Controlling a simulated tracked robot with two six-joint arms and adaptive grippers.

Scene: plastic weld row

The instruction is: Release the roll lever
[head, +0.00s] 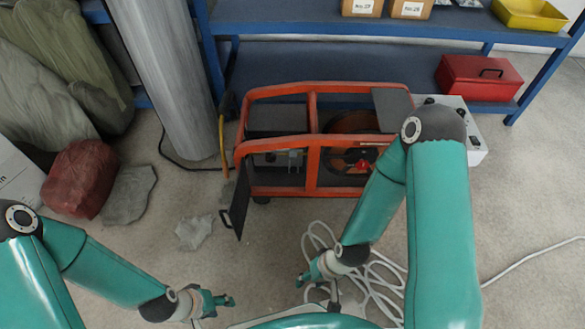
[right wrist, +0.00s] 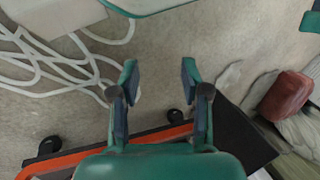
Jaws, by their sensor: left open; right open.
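An orange-framed machine (head: 313,140) stands on the floor in front of the blue shelf; its orange rail (right wrist: 70,158) also shows along the bottom of the right wrist view. Inside its right bay is a small red knob-like part (head: 363,165), in front of a brown roll (head: 352,122). It may be the roll lever, but I cannot tell for sure. My left gripper (head: 226,301) is open and empty, low at the front and away from the machine. My right gripper (head: 303,279) is open and empty, below the machine's front in the head view; its spread fingers (right wrist: 160,78) show in the right wrist view.
White cable (head: 375,280) lies coiled on the floor near my right gripper. A dark flap (head: 240,200) sticks out from the machine's front left corner. A grey column (head: 172,75) and a red sack (head: 78,180) stand left. A white box (head: 475,135) stands right.

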